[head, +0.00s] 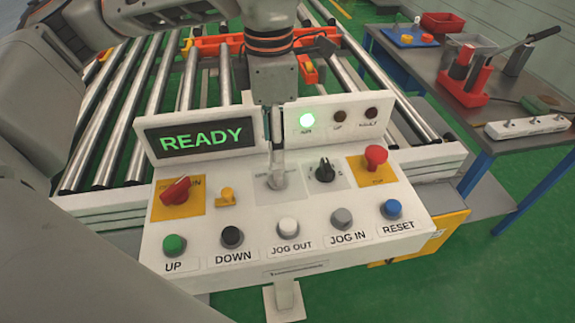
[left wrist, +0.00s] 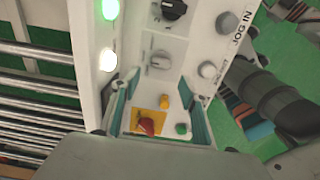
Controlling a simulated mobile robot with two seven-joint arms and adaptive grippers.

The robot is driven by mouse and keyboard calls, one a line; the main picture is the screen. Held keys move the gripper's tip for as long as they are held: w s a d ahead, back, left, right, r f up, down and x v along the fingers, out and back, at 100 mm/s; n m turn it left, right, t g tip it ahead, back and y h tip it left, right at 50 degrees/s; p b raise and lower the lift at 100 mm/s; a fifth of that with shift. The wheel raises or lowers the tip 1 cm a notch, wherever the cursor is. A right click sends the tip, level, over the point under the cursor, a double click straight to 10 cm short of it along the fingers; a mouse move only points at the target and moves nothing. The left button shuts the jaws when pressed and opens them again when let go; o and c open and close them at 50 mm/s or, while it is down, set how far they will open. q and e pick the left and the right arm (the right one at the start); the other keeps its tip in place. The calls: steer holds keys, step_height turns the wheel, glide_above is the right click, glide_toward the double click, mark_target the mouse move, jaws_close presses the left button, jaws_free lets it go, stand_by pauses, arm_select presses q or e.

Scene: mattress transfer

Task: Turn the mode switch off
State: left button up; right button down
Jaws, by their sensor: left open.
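The white control panel (head: 205,212) carries two selector knobs on pale plates, a grey one (head: 278,180) and a black one (head: 325,171). Their labels are too small to read, so I cannot tell which is the mode switch. My left gripper (head: 276,160) comes down from above, close over the grey knob and partly covering it. In the left wrist view the open gripper (left wrist: 160,78) points at the panel, with the grey knob (left wrist: 159,60) just beyond its fingertips. The black knob (left wrist: 173,9) is above it. Contact cannot be told. My right gripper is not seen.
A red rotary switch (head: 175,191) and yellow knob (head: 226,196) are left, a red stop button (head: 375,156) right. Several push buttons line the front. Rollers (head: 150,110) lie behind, a tool table (head: 400,58) at right.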

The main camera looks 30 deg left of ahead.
mark_target(274, 172)
arm_select(q)
step_height(274, 172, down, 7)
steer(key=shift+f, duration=0.2)
stand_by(0.3)
steer(key=c, duration=1.1)
